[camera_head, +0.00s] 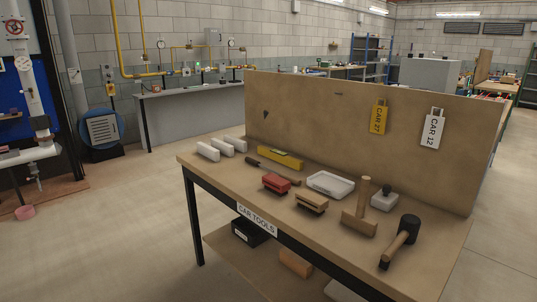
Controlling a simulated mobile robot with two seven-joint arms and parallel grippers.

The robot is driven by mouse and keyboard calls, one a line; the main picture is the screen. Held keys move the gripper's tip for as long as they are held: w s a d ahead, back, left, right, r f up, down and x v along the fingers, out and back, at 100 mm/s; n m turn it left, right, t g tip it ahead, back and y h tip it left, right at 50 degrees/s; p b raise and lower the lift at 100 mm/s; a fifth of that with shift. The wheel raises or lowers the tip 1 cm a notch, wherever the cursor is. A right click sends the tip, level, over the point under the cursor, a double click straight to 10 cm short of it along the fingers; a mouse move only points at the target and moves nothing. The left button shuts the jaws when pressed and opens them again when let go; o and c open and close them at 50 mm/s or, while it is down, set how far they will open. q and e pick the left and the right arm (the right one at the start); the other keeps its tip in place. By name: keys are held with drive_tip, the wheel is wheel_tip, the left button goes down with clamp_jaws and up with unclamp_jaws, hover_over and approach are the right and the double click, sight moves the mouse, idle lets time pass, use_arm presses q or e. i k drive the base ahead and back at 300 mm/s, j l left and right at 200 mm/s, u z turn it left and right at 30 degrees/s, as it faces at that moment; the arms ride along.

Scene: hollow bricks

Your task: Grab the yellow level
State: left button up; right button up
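The yellow level (280,157) lies on the workbench (221,171) near the foot of its upright back board. It is a long yellow bar with a dark spot on its top near the left end. A dark-handled tool (272,170) lies just in front of it, and white blocks (222,147) stand to its left. Neither of my grippers shows in the head view.
In front of the level are a red brush-like block (276,184), a tan one (312,202), and a white tray (330,184). A wooden tool (361,212), a white block with a dark knob (384,199) and a black mallet (401,240) lie to the right. The back board (350,128) rises behind.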

sight(281, 157)
drive_tip(key=i+j, duration=1.55)
